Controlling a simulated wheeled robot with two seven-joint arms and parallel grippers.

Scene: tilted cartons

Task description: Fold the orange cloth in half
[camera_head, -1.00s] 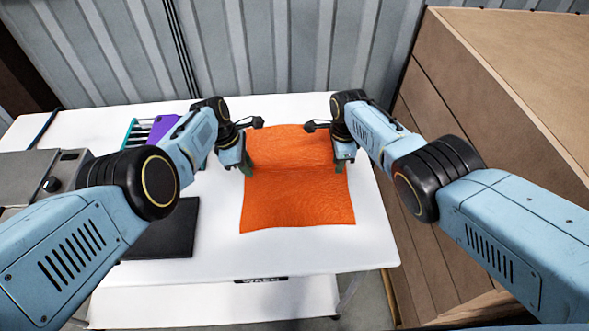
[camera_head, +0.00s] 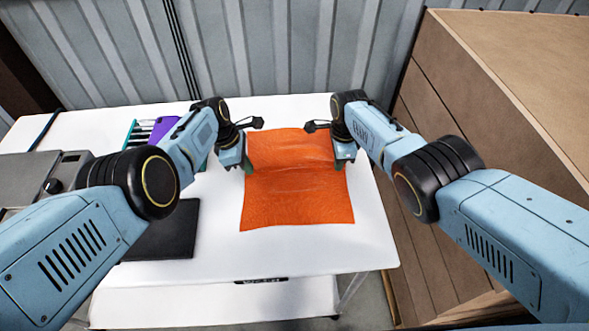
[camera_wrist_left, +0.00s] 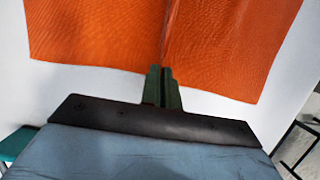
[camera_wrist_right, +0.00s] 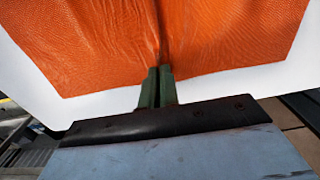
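The orange cloth (camera_head: 297,190) lies spread over the white table, with wrinkles across its middle. My left gripper (camera_head: 249,167) is at its left edge and my right gripper (camera_head: 341,165) at its right edge, both about midway along. In the left wrist view the green fingers (camera_wrist_left: 162,80) are close together on the cloth edge (camera_wrist_left: 90,35), with a crease running from the tips. In the right wrist view the fingers (camera_wrist_right: 158,80) look the same on the cloth (camera_wrist_right: 230,35). Both look shut on the cloth; the pinched bits are hidden.
The white table (camera_head: 225,235) is bare in front of the cloth. A black flat panel (camera_head: 165,232), a grey appliance (camera_head: 30,178) and a purple item (camera_head: 160,128) stand left. A large brown carton (camera_head: 500,110) rises close on the right, and a corrugated wall (camera_head: 280,45) stands behind.

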